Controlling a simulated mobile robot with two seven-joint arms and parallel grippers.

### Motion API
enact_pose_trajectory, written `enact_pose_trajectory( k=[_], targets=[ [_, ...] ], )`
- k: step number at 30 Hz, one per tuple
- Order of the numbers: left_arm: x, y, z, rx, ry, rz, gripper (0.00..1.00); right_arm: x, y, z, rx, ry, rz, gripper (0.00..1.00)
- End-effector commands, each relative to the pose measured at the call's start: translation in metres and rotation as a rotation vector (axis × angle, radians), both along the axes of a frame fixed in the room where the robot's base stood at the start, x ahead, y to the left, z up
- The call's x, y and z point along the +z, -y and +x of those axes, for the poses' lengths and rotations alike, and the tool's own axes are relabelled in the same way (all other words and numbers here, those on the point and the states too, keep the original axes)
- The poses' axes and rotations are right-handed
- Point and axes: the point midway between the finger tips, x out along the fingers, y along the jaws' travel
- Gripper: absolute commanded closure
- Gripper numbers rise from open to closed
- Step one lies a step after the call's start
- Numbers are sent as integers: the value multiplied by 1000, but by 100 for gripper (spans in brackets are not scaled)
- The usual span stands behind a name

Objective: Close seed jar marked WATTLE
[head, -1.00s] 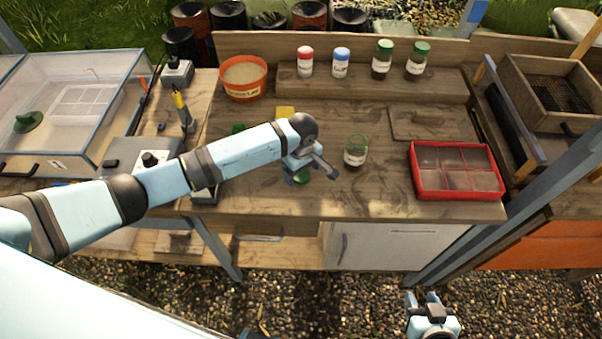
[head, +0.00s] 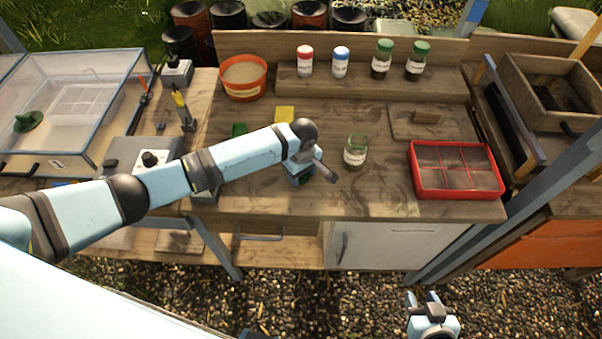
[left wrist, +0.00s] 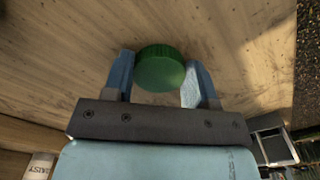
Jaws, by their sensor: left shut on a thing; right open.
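An open glass jar (head: 355,151) with a white label and dark contents stands upright on the bench, without a lid; its label is too small to read. My left gripper (head: 306,177) is at the bench top, to the left of the jar and apart from it. In the left wrist view the left gripper (left wrist: 160,80) is shut on a green round lid (left wrist: 160,68), which sits between its two fingers. In the head view the lid is mostly hidden by the gripper. My right gripper (head: 423,300) is open and empty, low in front of the bench.
Closed jars with red (head: 305,61), blue (head: 341,62) and green lids (head: 382,59) stand on the back shelf. A red tray (head: 413,172) lies right of the open jar. An orange pot (head: 244,78) and yellow block (head: 284,114) are behind my left arm.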

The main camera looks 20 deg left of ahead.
Motion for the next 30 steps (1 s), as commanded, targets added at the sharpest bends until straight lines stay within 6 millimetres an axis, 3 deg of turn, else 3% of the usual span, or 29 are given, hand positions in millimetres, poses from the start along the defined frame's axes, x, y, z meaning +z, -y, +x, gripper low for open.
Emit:
enact_pose_trajectory(
  k=[7, 11, 14, 24, 30],
  targets=[
    [6, 0, 0, 0, 1, -1, 69, 0, 0, 0, 1, 0, 1, 57],
    [20, 0, 0, 0, 2, -1, 69, 0, -1, 0, 1, 0, 1, 57],
    [41, 0, 1, 0, 3, -2, 69, -1, -1, 0, 1, 1, 1, 57],
    [140, 1, 1, 0, 4, -3, 69, -4, -2, 0, 2, 0, 3, 57],
    [180, 1, 0, 0, 2, -3, 69, -5, -2, 0, 2, -1, 4, 57]
  ],
)
